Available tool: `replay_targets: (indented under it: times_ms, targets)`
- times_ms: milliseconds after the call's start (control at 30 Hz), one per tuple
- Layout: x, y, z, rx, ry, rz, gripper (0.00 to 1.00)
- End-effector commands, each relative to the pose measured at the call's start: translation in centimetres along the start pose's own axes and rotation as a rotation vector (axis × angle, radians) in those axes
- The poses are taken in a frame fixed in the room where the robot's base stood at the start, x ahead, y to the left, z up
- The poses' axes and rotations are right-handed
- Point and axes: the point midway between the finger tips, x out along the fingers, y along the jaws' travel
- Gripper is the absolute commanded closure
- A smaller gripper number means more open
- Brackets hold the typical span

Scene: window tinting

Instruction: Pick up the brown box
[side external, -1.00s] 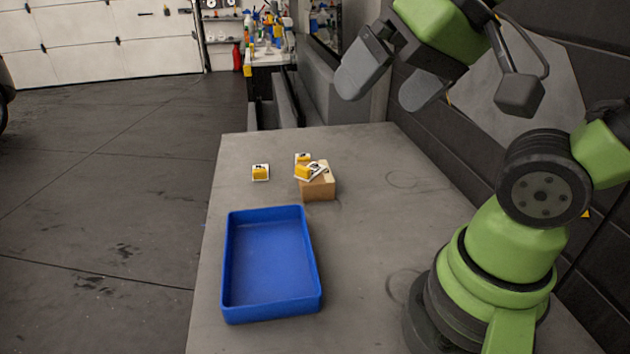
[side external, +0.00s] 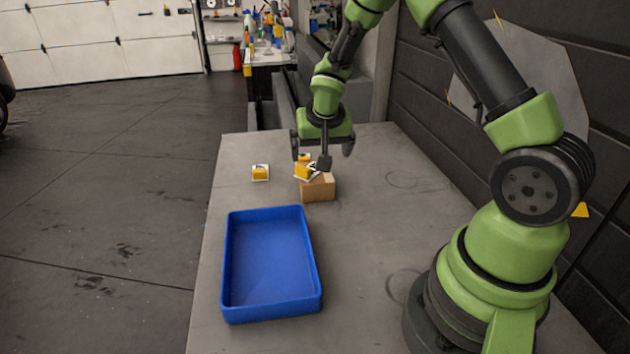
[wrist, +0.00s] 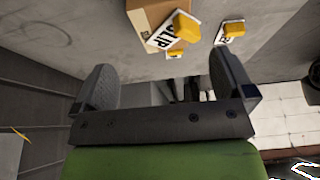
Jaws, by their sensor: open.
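The brown box (side external: 319,189) sits on the grey table behind the blue tray. A yellow-and-white item (side external: 304,171) lies tilted on its top left part. In the wrist view the box (wrist: 150,14) is at the top edge, partly cut off, with the white card of that item (wrist: 163,38) over its corner. My gripper (side external: 322,158) is pointed down just behind and above the box. In the wrist view its two fingers (wrist: 160,85) are wide apart with nothing between them, and the box lies beyond them. I cannot tell whether a finger touches the item.
Another yellow-and-white item (side external: 261,172) lies left of the box, and one more (side external: 303,157) is just behind it, partly hidden. The empty blue tray (side external: 228,275) stands in front. The table (side external: 375,215) is clear to the right.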

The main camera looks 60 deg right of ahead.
Motion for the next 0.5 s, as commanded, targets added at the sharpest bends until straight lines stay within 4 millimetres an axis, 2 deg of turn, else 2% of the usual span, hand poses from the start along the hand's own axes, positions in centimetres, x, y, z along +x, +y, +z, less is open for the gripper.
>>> replay_targets:
  times_ms: [200, 500]
  targets:
    - [3.1, 0.0, 0.0, 0.000, -0.004, 0.002, 0.00]
    - [5.7, -0.1, -0.3, 0.003, -0.004, 0.002, 0.00]
